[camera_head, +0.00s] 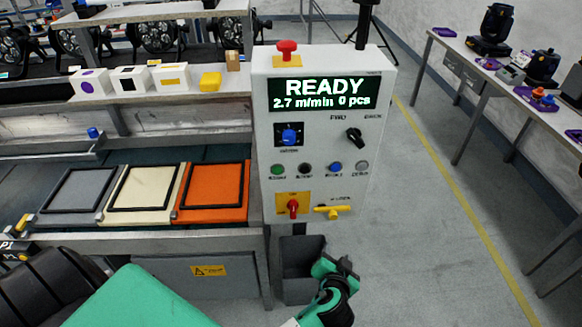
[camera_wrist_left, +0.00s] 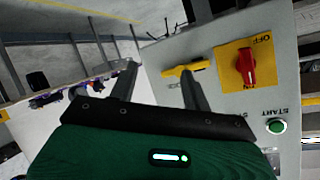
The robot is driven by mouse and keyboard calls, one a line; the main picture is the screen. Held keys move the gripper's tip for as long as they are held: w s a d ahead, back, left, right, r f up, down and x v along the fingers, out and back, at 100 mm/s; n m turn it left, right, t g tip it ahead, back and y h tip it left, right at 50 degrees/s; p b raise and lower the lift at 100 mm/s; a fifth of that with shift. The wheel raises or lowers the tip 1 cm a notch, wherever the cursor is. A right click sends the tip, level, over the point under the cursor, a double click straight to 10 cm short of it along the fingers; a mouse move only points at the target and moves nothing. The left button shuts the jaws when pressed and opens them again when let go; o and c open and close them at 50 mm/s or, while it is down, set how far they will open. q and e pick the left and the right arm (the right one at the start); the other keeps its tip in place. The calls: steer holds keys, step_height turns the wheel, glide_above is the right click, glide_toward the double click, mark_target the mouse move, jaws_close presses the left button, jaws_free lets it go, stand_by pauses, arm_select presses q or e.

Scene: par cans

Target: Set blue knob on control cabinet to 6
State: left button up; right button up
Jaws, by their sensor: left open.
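The control cabinet (camera_head: 325,160) is a pale upright box at the centre of the head view, with a lit display reading READY, 2.7 m/min, 0 pcs. The blue knob (camera_head: 290,136) sits on a dark square plate at its upper left. The numbers around the knob are too small to read. My left gripper (camera_head: 335,275) is below the cabinet's lower right, away from the knob. In the left wrist view its two fingers (camera_wrist_left: 158,82) stand apart with nothing between them. The blue knob is outside that view. My right gripper is not seen.
A red rotary switch (camera_head: 293,208) and a yellow lever (camera_head: 332,212) sit low on the cabinet, the lever close to my left fingers in the wrist view. A black knob (camera_head: 354,137), several buttons and a red top button (camera_head: 287,48) surround the blue knob. Open floor lies right.

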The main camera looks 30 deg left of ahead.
arm_select(q)
step_height(320, 180, up, 15)
steer(key=s+a+n+t+y, duration=0.2)
steer(key=n+y, duration=0.5)
steer(key=n, duration=0.2)
glide_toward(290, 141)
steer(key=p+x, duration=0.5)
steer(key=x, duration=0.1)
steer(key=shift+w+a+r, duration=0.15)
steer(key=shift+w+a, duration=0.4)
steer(key=shift+w, duration=0.1)
steer(key=c, duration=1)
